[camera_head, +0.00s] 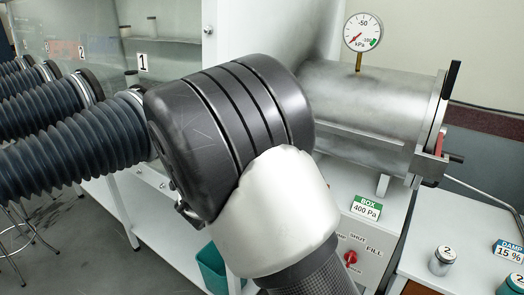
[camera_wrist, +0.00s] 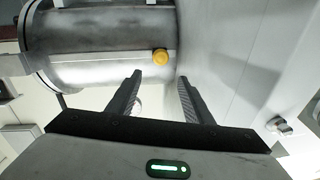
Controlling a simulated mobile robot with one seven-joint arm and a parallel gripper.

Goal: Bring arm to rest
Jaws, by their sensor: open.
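My arm fills the middle of the head view, a large dark joint above a white link, and hides what lies behind it. My gripper is hidden in the head view. In the wrist view my gripper (camera_wrist: 160,82) is open, with its two dark fingers apart and nothing visible between them. In that view the fingers point toward the metal antechamber cylinder (camera_wrist: 105,45) and the pale wall beside it. I cannot tell the gap between them. The antechamber cylinder also shows in the head view (camera_head: 365,110), behind and right of my arm.
A pressure gauge (camera_head: 363,32) stands on the cylinder. Below are a "BOX 400 Pa" sign (camera_head: 366,208) and a panel with a red knob (camera_head: 351,258). Black ribbed glove sleeves (camera_head: 75,145) stick out at left. Small jars labelled 2 (camera_head: 443,261) stand on the right bench.

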